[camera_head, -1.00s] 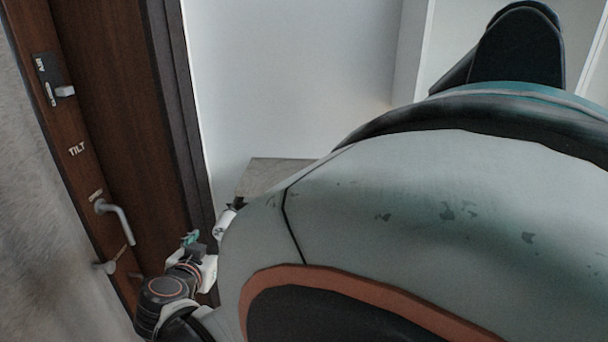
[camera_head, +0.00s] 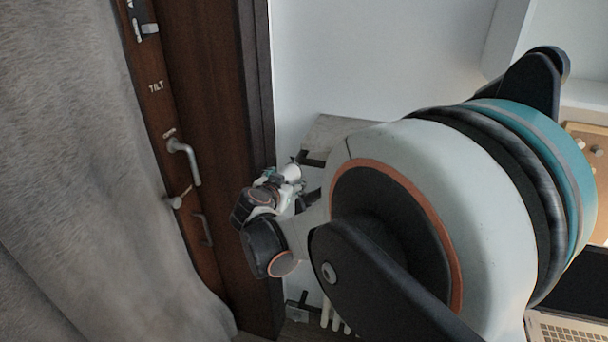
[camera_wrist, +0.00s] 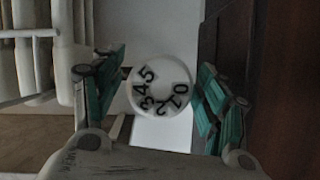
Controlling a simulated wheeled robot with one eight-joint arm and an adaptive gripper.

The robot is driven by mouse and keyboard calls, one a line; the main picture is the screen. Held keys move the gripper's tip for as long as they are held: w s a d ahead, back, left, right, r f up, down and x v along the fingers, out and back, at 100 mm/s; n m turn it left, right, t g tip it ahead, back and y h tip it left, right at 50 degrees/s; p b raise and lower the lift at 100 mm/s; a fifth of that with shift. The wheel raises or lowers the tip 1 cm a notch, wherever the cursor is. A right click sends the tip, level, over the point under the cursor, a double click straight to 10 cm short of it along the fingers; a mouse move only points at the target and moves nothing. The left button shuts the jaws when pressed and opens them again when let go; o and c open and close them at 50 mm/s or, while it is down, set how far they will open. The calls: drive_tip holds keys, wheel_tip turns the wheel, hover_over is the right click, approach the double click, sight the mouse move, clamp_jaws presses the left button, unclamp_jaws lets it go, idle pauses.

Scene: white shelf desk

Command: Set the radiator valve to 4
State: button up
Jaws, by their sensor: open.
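The radiator valve (camera_wrist: 158,90) is a round white knob with black numbers 0 to 5 around its face. It sits between the two teal-padded fingers of my gripper (camera_wrist: 160,98) in the wrist view. The fingers are open, and a gap shows on each side of the knob. The 3, 4 and 5 are on the knob's left side, and the 0, 1 and 2 are at the right and bottom. In the head view the white valve (camera_head: 291,171) shows beside my gripper (camera_head: 280,178), low by the wall. A pointer mark cannot be made out.
White radiator pipes (camera_wrist: 45,50) stand at the left in the wrist view. A dark wooden door frame (camera_head: 205,120) with a metal handle (camera_head: 186,160) is close to my gripper's left in the head view. A grey curtain (camera_head: 65,150) hangs further left.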

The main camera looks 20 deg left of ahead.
drive_tip(key=shift+w, duration=0.1)
drive_tip(key=shift+c, duration=0.2)
drive_tip(key=c, duration=1)
drive_tip(key=n+h, duration=0.2)
drive_tip(key=n, duration=0.1)
drive_tip(key=n+h, duration=0.2)
drive_tip(key=n, duration=0.1)
drive_tip(key=shift+t, duration=0.4)
drive_tip(key=n+t+h+b, duration=0.1)
drive_tip(key=n+h, duration=0.1)
drive_tip(key=n, duration=0.1)
drive_tip(key=shift+n, duration=0.3)
drive_tip(key=shift+n+t+h+b, duration=0.45)
drive_tip(key=shift+n+t+h, duration=0.15)
drive_tip(key=shift+n, duration=0.9)
